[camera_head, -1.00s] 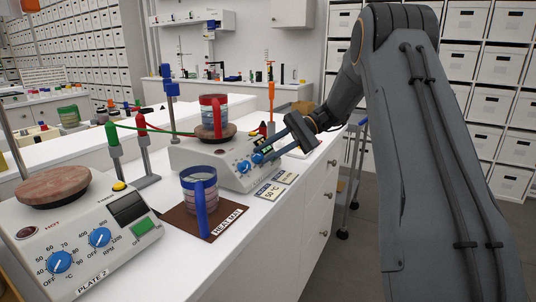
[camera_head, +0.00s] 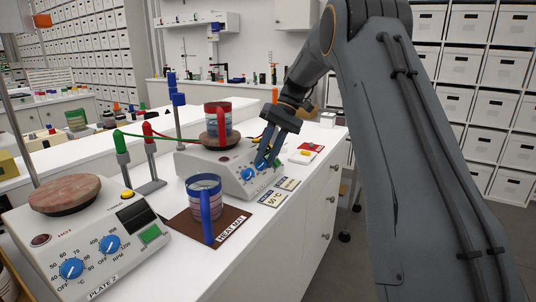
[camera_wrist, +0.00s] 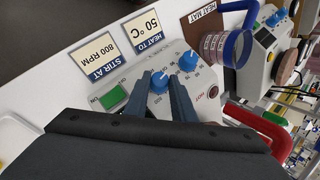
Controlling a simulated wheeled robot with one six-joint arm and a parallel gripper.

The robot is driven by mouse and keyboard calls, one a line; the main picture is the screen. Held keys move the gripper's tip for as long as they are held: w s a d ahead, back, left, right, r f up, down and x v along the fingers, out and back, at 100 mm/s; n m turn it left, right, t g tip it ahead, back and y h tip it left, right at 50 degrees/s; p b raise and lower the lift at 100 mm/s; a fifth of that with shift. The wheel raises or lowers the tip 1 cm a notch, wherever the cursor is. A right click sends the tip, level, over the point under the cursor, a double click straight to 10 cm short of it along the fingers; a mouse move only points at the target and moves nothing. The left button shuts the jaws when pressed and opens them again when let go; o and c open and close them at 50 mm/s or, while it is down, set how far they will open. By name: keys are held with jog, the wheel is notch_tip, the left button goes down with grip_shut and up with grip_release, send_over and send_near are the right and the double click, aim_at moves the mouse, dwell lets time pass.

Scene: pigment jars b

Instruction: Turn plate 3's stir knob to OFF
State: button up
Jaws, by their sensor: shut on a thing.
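The hot plate under the red-handled jar, which I take as plate 3 (camera_head: 195,162), stands at mid-counter; its number is not readable. Its stir knob (camera_wrist: 157,83) is blue and sits beside the green switch (camera_wrist: 114,97). My gripper (camera_wrist: 160,90) is shut on this knob, one finger on either side of it. In the head view my gripper (camera_head: 266,156) comes down onto the panel and partly hides the stir knob. The blue heat knob (camera_wrist: 188,61) is free next to it. The stir knob's pointer setting cannot be read.
A red-handled jar (camera_head: 215,112) stands on plate 3's top. A blue-handled jar (camera_head: 204,190) stands on a brown heat mat (camera_head: 184,222). Plate 2 (camera_head: 105,275) is at front left. Cards read heat to 50 °C (camera_wrist: 143,27) and stir at 800 RPM (camera_wrist: 99,57).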

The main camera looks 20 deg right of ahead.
jog(key=n+h, duration=0.1)
jog(key=n+h+p, duration=0.1)
jog(key=n+t+h, duration=0.1)
jog(key=shift+s+a, duration=0.2)
jog(key=shift+a, duration=0.1)
jog(key=shift+n, duration=0.4)
jog(key=o, duration=1.1)
jog(key=shift+c, duration=0.2)
jog(key=shift+r, duration=0.15)
jog(key=v, duration=0.7)
jog(key=shift+r, duration=0.35)
jog(key=shift+f, duration=0.1)
